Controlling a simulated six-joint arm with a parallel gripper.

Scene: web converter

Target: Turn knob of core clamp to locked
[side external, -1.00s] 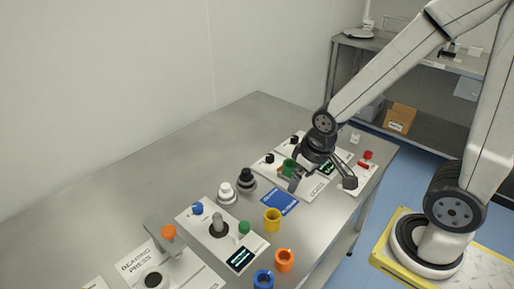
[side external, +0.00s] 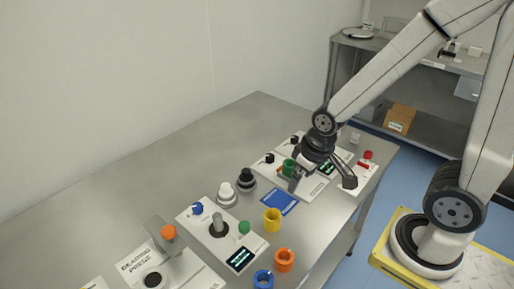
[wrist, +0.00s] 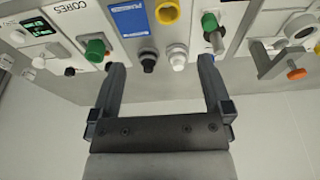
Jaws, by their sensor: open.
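A white panel (side external: 318,192) with a dark display (side external: 327,169) stands at the far end of the bench. It carries a green ring-like part (side external: 288,166) and two black knobs, one nearer (side external: 269,158) and one farther (side external: 294,140). I cannot read which knob is the core clamp's or its setting. In the wrist view the fingers (wrist: 161,64) are spread wide. The panel marked "CORES" (wrist: 62,20), with the green part (wrist: 95,50) and a black knob (wrist: 70,72), lies left of them.
A blue card (side external: 279,202), a black-topped piece (side external: 246,179) and a white-topped piece (side external: 227,194) sit beside the panel. Yellow (side external: 272,219), orange (side external: 284,260) and blue (side external: 263,279) rings stand along the front edge. Another panel (side external: 205,226) and a bearing press (side external: 150,262) are nearer. The back of the bench is clear.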

